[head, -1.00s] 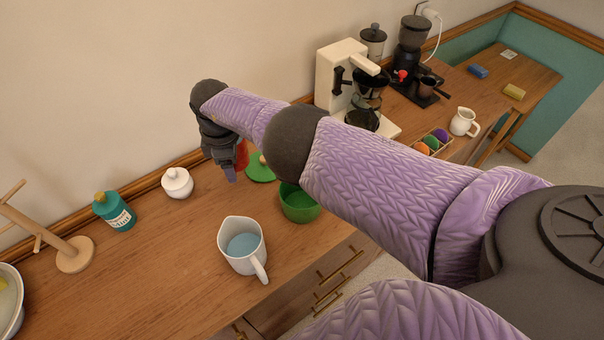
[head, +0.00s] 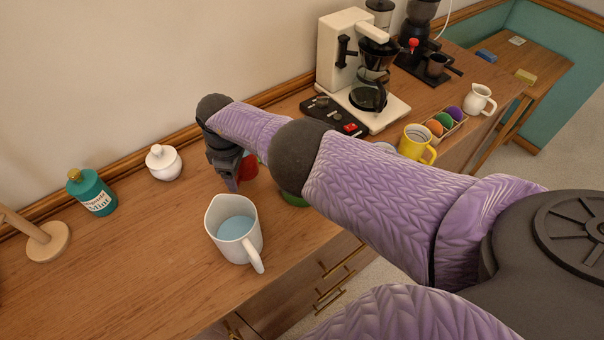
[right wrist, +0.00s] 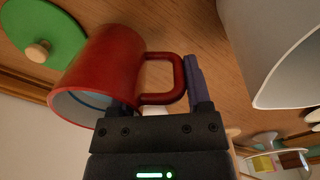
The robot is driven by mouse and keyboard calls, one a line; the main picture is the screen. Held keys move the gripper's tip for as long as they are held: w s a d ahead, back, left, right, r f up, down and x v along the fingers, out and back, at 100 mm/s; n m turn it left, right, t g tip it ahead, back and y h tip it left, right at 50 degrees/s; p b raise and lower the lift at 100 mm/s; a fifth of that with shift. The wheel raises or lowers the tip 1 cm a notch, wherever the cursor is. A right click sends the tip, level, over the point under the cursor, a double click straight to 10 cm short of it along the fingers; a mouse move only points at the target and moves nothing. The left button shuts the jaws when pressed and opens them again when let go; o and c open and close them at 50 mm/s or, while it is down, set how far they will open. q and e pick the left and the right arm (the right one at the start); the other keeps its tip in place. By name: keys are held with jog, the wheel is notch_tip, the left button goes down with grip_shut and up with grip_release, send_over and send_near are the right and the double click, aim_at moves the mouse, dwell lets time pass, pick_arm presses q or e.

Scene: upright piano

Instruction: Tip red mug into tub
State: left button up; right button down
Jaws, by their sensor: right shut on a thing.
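The red mug (head: 249,167) is held up at the far side of the counter, partly hidden behind my right gripper (head: 232,182) and arm. In the right wrist view the red mug (right wrist: 100,70) shows its pale inside toward the lower left, and the fingers of my right gripper (right wrist: 158,100) are closed on its handle. I cannot tell its exact tilt. The green tub (head: 294,199) is mostly hidden behind my right arm; only a green sliver shows right of the gripper. My left gripper is not in view.
A white pitcher with blue contents (head: 236,232) stands close in front of the gripper. A green lid (right wrist: 55,28) with a wooden knob lies near the mug. A sugar pot (head: 164,164), mint bottle (head: 92,193), yellow mug (head: 417,143) and coffee maker (head: 350,70) stand around.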

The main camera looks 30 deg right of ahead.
notch_tip(320, 180, down, 2)
jog(key=shift+f+b, duration=0.1)
jog(key=shift+b, duration=0.3)
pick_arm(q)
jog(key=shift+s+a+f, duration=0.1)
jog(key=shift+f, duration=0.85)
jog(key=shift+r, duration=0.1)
